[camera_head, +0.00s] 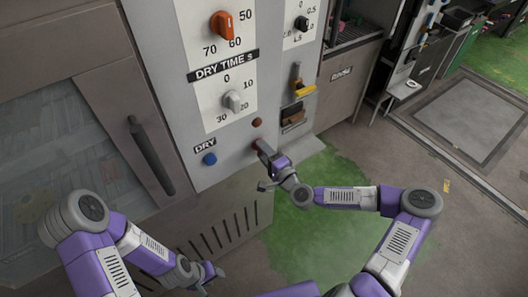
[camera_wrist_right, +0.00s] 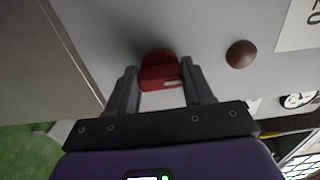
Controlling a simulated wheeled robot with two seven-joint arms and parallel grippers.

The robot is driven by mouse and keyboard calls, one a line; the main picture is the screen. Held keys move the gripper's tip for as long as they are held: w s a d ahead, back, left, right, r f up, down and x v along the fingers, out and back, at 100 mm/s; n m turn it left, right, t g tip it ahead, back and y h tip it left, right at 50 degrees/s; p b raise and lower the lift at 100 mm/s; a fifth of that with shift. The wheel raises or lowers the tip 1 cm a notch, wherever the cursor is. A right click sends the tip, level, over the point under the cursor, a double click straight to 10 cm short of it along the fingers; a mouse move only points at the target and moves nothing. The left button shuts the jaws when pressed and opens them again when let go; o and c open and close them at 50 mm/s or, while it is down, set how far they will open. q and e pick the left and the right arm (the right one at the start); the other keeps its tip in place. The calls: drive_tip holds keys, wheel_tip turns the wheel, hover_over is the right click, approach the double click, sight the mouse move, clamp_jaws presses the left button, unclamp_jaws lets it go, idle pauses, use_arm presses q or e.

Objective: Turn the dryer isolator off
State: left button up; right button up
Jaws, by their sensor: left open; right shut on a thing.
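A red knob (camera_wrist_right: 160,72), which looks like the dryer isolator, sticks out of the grey panel in the right wrist view. The fingers of my right gripper (camera_wrist_right: 158,85) are on both sides of it, shut on it. In the head view my right gripper (camera_head: 264,152) is against the lower right of the panel and hides most of the knob. My left gripper (camera_head: 213,277) is open and empty, low in the head view, apart from the panel.
The panel (camera_head: 190,120) carries an orange dial (camera_head: 222,25), a grey dry-time dial (camera_head: 235,101), a blue button (camera_head: 210,159) and a dark red button (camera_head: 257,122). A door with a dark handle (camera_head: 150,155) is to the left. Green floor (camera_head: 320,235) is clear below.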

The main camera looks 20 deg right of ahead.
drive_tip(key=shift+w+r, duration=0.15)
drive_tip(key=shift+r, duration=0.1)
drive_tip(key=o, duration=0.9)
drive_tip(key=shift+o, duration=0.7)
drive_tip(key=shift+w+a+f, duration=0.1)
drive_tip(key=shift+f, duration=0.1)
drive_tip(key=p+v, duration=0.1)
drive_tip(key=v, duration=0.6)
drive_tip(key=shift+s, duration=0.3)
